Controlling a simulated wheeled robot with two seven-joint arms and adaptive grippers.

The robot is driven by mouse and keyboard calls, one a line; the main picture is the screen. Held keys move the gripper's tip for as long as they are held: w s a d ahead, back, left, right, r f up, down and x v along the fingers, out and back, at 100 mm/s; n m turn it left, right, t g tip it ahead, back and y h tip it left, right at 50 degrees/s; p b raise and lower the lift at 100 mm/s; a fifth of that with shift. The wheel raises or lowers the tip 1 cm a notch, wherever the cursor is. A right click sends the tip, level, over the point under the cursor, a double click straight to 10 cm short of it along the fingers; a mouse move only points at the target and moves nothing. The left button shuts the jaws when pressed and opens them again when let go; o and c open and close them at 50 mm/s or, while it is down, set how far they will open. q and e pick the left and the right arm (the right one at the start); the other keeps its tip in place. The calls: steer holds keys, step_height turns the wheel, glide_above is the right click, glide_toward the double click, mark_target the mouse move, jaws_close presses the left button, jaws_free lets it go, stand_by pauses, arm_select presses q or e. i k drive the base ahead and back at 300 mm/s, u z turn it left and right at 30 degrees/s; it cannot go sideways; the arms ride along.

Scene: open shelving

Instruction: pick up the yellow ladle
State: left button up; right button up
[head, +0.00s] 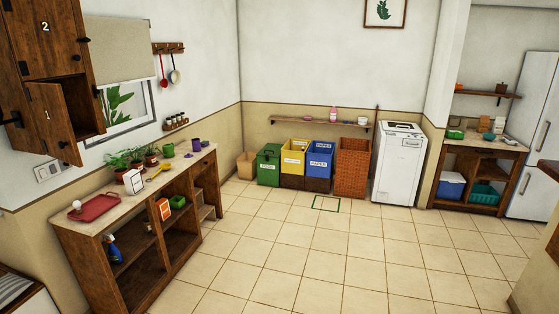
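A small yellow utensil (157,171), which looks like the ladle, lies on the top of the wooden open shelf unit (130,189) at the left. It lies just right of a white sign or card (134,181) and in front of the potted plants. It is small in the picture, so its exact shape is hard to make out. Neither of my grippers shows in the head view.
A red tray (94,208) and a purple cup (196,145) share the unit's top. An open cabinet door (58,122) juts out above its left part. Colored bins (296,166) line the back wall. The tiled floor (300,245) is clear.

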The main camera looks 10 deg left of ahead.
mark_target(167, 166)
steer(key=u, duration=0.05)
steer(key=i, duration=2)
steer(key=u, duration=0.75)
steer(key=i, duration=2.15)
steer(key=u, duration=1.4)
steer(key=i, duration=1.2)
steer(key=u, duration=0.35)
